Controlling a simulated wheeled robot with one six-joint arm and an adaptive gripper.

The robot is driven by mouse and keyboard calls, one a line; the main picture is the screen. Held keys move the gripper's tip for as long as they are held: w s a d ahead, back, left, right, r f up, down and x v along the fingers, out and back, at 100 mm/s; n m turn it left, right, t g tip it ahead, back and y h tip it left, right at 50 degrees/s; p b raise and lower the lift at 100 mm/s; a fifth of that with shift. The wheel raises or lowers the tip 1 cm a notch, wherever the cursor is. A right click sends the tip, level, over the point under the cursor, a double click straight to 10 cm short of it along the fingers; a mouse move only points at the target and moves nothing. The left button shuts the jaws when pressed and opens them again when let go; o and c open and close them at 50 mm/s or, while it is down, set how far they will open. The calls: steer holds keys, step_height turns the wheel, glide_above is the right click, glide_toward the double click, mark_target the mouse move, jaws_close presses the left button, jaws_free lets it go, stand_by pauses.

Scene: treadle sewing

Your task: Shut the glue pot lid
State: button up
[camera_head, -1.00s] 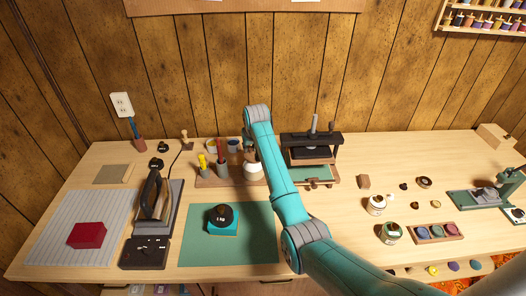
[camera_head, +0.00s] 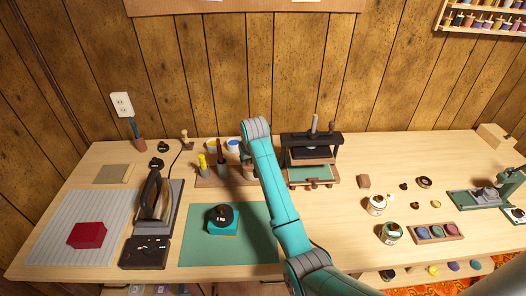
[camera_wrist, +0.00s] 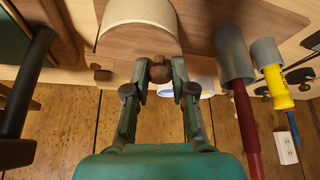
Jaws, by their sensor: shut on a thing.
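In the wrist view a round wooden lid (camera_wrist: 135,45) lies across the cream glue pot (camera_wrist: 138,12), near the top of the picture. A small dark wooden knob (camera_wrist: 159,70) sits at the lid's edge. My gripper (camera_wrist: 158,68) has its two fingers closed on this knob from both sides. I cannot tell how far the lid is tilted. In the head view my teal arm (camera_head: 268,170) reaches over the pot's place and hides most of the pot, the lid and the fingers.
A red-handled tool (camera_wrist: 245,125) and a yellow-handled one (camera_wrist: 276,85) stand close beside the pot. A dark press (camera_head: 312,150) stands just right of my arm. A black stamp on a teal block (camera_head: 222,225) sits in front. The wood-panelled wall is close behind.

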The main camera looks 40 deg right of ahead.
steer(key=o, duration=0.7)
steer(key=shift+s, duration=0.1)
steer(key=shift+r, duration=3.5)
